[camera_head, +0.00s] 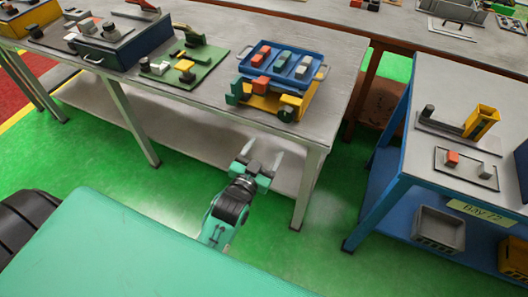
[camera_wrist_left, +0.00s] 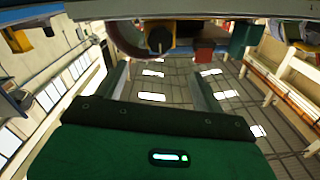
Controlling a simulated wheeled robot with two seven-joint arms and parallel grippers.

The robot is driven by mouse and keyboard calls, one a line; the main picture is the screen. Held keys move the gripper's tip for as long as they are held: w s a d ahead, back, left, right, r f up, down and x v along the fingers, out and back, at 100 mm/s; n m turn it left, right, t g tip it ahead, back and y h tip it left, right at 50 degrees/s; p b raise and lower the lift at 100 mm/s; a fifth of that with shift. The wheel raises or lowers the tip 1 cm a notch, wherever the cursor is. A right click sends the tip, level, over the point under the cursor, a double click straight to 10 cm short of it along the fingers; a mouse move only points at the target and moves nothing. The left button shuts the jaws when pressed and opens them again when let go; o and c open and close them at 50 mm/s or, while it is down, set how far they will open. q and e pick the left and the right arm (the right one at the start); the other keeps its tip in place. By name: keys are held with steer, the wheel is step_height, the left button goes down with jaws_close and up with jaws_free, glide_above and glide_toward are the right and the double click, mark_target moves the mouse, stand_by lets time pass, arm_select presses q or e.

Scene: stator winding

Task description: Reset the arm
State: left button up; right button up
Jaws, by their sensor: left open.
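My left gripper (camera_head: 264,155) is in front of the long grey workbench (camera_head: 190,98), near its front edge and clear of the things on top. Its two fingers are apart, with nothing between them. In the left wrist view the gripper (camera_wrist_left: 162,78) also shows spread fingers and an empty gap. My left forearm reaches up from the lower middle of the head view. My right gripper is in neither view.
A blue tray (camera_head: 318,74) with red and grey blocks rests on a yellow and green fixture at the bench's right end. A green board (camera_head: 205,70) lies left of it. A blue-framed side table (camera_head: 405,160) stands at right. Green floor is open between them.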

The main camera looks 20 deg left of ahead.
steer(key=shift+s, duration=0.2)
arm_select(q)
steer(key=s+d+f+g, duration=0.1)
steer(key=s+f+g, duration=0.25)
steer(key=f, duration=0.85)
steer(key=s+f+g+h, duration=0.15)
steer(key=s+f, duration=0.25)
steer(key=f, duration=0.8)
steer(key=s+d+f+g+y, duration=0.1)
steer(key=s+f+g, duration=0.2)
steer(key=f, duration=0.9)
steer(key=s+a+f+g, duration=0.2)
steer(key=s+f, duration=0.5)
steer(key=s, duration=0.4)
steer(key=s+a+f+g, duration=0.3)
steer(key=s+f, duration=0.4)
steer(key=s, duration=0.4)
steer(key=s+a+f+g+y, duration=0.1)
steer(key=s+a+f+g, duration=0.2)
steer(key=s+f, duration=0.5)
steer(key=s+g, duration=0.1)
steer(key=s, duration=0.2)
steer(key=shift+a, duration=0.25)
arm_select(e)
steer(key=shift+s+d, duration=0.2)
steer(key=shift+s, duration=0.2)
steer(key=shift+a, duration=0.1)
